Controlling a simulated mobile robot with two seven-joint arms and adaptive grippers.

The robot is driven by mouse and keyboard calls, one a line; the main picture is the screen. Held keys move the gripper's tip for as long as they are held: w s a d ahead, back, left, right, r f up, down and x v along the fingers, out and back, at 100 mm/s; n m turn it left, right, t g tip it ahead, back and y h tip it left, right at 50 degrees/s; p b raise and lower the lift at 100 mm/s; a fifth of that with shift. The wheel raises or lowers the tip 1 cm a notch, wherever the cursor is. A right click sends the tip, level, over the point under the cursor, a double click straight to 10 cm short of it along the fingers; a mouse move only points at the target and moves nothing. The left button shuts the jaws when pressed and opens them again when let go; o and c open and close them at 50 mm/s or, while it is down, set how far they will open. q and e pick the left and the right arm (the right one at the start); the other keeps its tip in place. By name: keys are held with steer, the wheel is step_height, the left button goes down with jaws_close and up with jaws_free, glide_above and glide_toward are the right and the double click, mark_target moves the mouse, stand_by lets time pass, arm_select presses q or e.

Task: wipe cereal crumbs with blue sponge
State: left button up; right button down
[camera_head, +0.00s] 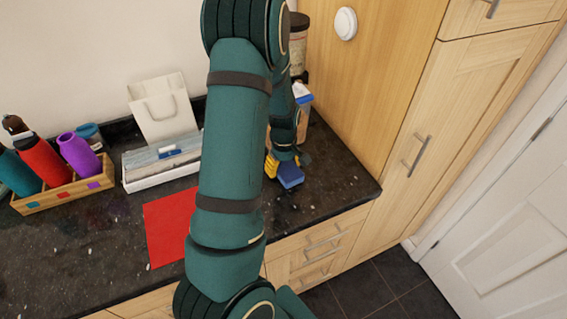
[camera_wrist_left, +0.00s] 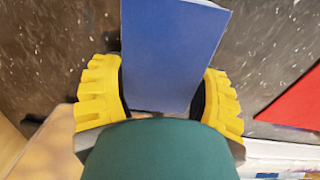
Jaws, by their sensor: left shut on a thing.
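The blue sponge (camera_head: 290,176) is at the right part of the dark counter, near its front edge. My left gripper (camera_head: 286,165) has yellow fingers and is shut on it. In the left wrist view the sponge (camera_wrist_left: 172,52) is a blue block between both yellow fingers. Whether it touches the counter is hard to tell. Pale specks (camera_head: 293,207) lie on the counter around it and also show in the wrist view; I cannot tell crumbs from the stone's own flecks. My right gripper is not in view.
A red mat (camera_head: 166,229) lies left of my arm, partly hidden by it. A wooden crate (camera_head: 66,193) with bottles, a white box (camera_head: 161,173) and a white bag (camera_head: 161,106) stand further left. A tall wooden cabinet (camera_head: 372,85) bounds the counter's right side.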

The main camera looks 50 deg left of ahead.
mark_target(300, 196)
arm_select(q)
steer(key=shift+s+d+p, duration=0.15)
steer(key=shift+d+p, duration=0.1)
steer(key=shift+d, duration=0.5)
steer(key=shift+s+d+p, duration=0.1)
steer(key=shift+d+p, duration=0.15)
steer(key=shift+d, duration=0.45)
steer(key=shift+s+d+f+p, duration=0.1)
steer(key=shift+s+d+p, duration=0.15)
steer(key=shift+d, duration=0.45)
steer(key=shift+s+d+r+p, duration=0.1)
steer(key=shift+s+d+p, duration=0.1)
steer(key=shift+d, duration=0.45)
steer(key=shift+s+d+f+p, duration=0.1)
steer(key=shift+s+d+p, duration=0.15)
steer(key=shift+d, duration=0.45)
steer(key=shift+s+d+p, duration=0.2)
steer(key=shift+d+p, duration=0.1)
steer(key=shift+d, duration=0.4)
steer(key=shift+s+d+p, duration=0.15)
steer(key=shift+d+p, duration=0.15)
steer(key=shift+d, duration=0.4)
step_height(300, 196, up, 6)
steer(key=p, duration=0.5)
steer(key=shift+r+p, duration=0.2)
steer(key=shift+p, duration=0.1)
steer(key=shift+a, duration=0.1)
steer(key=shift+w, duration=0.1)
